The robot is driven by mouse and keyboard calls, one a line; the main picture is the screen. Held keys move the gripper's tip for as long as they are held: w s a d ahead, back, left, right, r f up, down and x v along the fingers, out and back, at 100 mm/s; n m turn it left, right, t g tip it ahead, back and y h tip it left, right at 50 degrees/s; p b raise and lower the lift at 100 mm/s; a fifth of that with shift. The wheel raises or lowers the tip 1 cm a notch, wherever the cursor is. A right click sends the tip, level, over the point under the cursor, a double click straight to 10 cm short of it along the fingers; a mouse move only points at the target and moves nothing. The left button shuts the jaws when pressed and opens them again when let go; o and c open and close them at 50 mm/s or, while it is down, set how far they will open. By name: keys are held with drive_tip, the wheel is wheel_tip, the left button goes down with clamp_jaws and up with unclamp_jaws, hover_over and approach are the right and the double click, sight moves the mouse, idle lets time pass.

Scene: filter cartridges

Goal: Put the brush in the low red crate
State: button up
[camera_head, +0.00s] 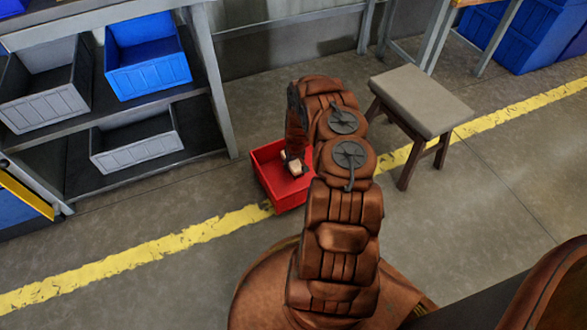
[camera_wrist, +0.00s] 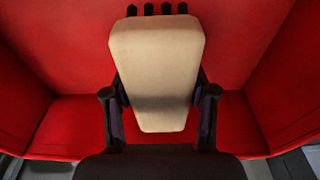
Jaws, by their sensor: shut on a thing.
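The brush (camera_wrist: 157,65) is a pale beige block with a row of dark tips at its far end. My gripper (camera_wrist: 158,98) is shut on it, one finger on each side. The low red crate (camera_wrist: 28,105) surrounds them in the wrist view. In the head view the red crate (camera_head: 262,172) stands on the floor beyond my arm, partly hidden by it. My gripper (camera_head: 293,160) points down over the crate, with the pale brush (camera_head: 295,168) at its tip. I cannot tell whether the brush touches the crate's bottom.
A shelf at the left holds a blue bin (camera_head: 148,75), a grey bin (camera_head: 45,95) and a lower grey bin (camera_head: 138,148). A stool (camera_head: 422,100) stands right of the crate. A yellow line (camera_head: 150,255) crosses the floor. Blue crates (camera_head: 515,35) stand at the back right.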

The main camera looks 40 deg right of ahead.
drive_tip(key=shift+f+b, duration=0.3)
drive_tip(key=shift+f, duration=0.95)
drive_tip(key=o, duration=1.1)
drive_tip(key=shift+f, duration=0.15)
